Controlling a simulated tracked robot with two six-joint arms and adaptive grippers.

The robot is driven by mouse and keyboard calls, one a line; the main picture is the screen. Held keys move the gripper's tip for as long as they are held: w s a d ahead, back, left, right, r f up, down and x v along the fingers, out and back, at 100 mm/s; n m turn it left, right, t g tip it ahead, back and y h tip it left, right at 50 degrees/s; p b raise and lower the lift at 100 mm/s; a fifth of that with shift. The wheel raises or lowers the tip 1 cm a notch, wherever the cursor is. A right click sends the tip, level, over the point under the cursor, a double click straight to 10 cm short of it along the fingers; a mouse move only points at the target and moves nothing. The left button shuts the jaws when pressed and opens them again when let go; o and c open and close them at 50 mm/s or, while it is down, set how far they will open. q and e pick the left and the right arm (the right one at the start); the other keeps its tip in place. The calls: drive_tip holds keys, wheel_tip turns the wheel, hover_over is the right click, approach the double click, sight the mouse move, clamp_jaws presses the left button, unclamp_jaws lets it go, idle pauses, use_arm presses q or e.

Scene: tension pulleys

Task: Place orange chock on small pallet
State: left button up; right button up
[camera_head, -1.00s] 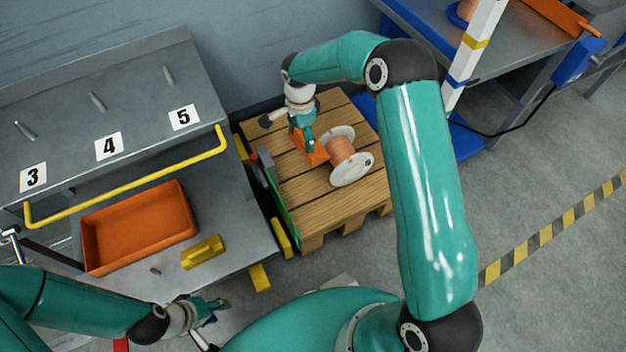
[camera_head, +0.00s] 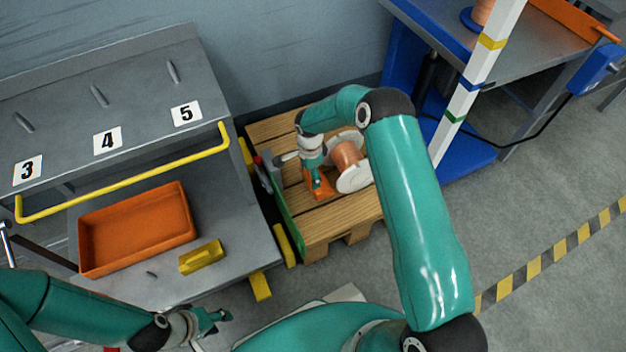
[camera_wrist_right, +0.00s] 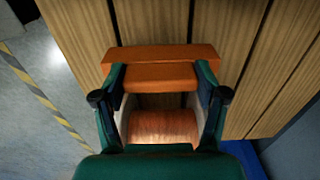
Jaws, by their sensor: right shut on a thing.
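The orange chock (camera_head: 323,187) is at the wooden pallet (camera_head: 338,228), at the near left side of the spool. My right gripper (camera_head: 314,178) is shut on it. In the right wrist view, the chock (camera_wrist_right: 160,60) sits across the fingertips of my right gripper (camera_wrist_right: 160,84), over the planks. I cannot tell whether it touches them. The white-flanged copper spool (camera_head: 349,155) stands on the pallet; its copper winding (camera_wrist_right: 163,125) shows between the fingers. My left gripper (camera_head: 217,319) hangs low near the grey bench, away from the chock; its opening is unclear.
A grey bench (camera_head: 221,188) on the left holds an orange tray (camera_head: 91,254) and a yellow block (camera_head: 201,257), with a yellow rail (camera_head: 130,171) above. A striped post (camera_head: 472,72) and a blue-edged table (camera_head: 462,45) stand at the back right. The near pallet planks are bare.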

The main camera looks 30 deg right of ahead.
drive_tip(key=shift+f+b, duration=0.5)
drive_tip(key=shift+f, duration=1.4)
drive_tip(key=o, duration=1.3)
drive_tip(key=shift+o, duration=0.2)
drive_tip(key=shift+r, duration=0.35)
wheel_tip(320, 180, up, 11)
drive_tip(key=p, duration=0.3)
drive_tip(key=shift+r, duration=0.15)
